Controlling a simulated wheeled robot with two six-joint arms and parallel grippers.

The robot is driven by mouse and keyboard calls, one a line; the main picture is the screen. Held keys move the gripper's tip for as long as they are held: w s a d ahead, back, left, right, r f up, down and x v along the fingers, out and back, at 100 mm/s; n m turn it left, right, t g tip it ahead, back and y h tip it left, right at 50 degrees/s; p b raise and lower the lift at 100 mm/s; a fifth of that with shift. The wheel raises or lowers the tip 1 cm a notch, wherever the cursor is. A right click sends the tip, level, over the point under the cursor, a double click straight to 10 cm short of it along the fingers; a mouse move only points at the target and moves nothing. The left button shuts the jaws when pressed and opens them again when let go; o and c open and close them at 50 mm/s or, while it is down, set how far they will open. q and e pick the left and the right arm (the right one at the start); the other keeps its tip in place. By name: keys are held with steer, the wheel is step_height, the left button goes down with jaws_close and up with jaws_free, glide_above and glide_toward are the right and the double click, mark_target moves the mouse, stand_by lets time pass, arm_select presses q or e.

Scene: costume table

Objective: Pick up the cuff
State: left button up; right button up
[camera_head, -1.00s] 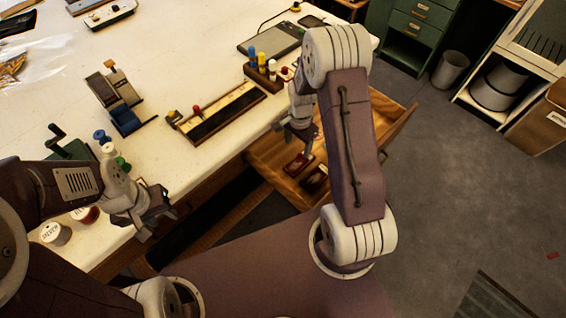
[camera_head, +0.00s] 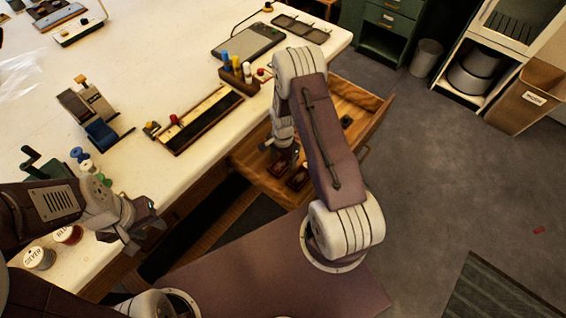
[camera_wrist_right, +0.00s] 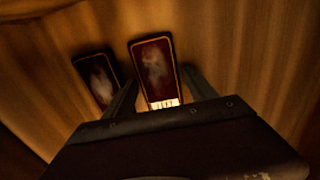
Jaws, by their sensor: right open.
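In the open wooden drawer (camera_head: 362,112) lie two dark red rectangular pieces with gold edging. I cannot tell whether either is the cuff. In the right wrist view, one red piece (camera_wrist_right: 153,68) with a pale label lies between the open fingers of my right gripper (camera_wrist_right: 159,76). The other red piece (camera_wrist_right: 97,78) lies left of the left finger. In the head view my right gripper (camera_head: 284,158) is low over the drawer, partly hidden by its arm; one red piece (camera_head: 299,178) shows beside it. My left gripper (camera_head: 141,238) is by the table's front edge; its jaw opening is unclear.
The white table (camera_head: 150,60) holds a long wooden tray (camera_head: 200,120), a rack of coloured bottles (camera_head: 238,72), a dark flat device (camera_head: 247,41) and thread spools (camera_head: 39,258). The drawer's walls surround my right gripper.

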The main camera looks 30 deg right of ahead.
mark_target(286, 161)
steer(key=c, duration=1.3)
steer(key=shift+r, duration=0.15)
steer(key=r, duration=0.2)
steer(key=d+r, duration=0.1)
steer(key=r, duration=0.1)
steer(key=shift+s+r, duration=0.1)
steer(key=shift+r, duration=0.15)
steer(key=s+d+r, duration=0.1)
steer(key=d+r, duration=0.1)
steer(key=d, duration=0.1)
steer(key=s+d+r, duration=0.1)
steer(key=d+r, duration=0.1)
steer(key=d, duration=0.2)
steer(key=s+d+r, duration=0.1)
steer(key=d+r, duration=0.1)
steer(key=d, duration=0.1)
steer(key=shift+s+d+r, duration=0.15)
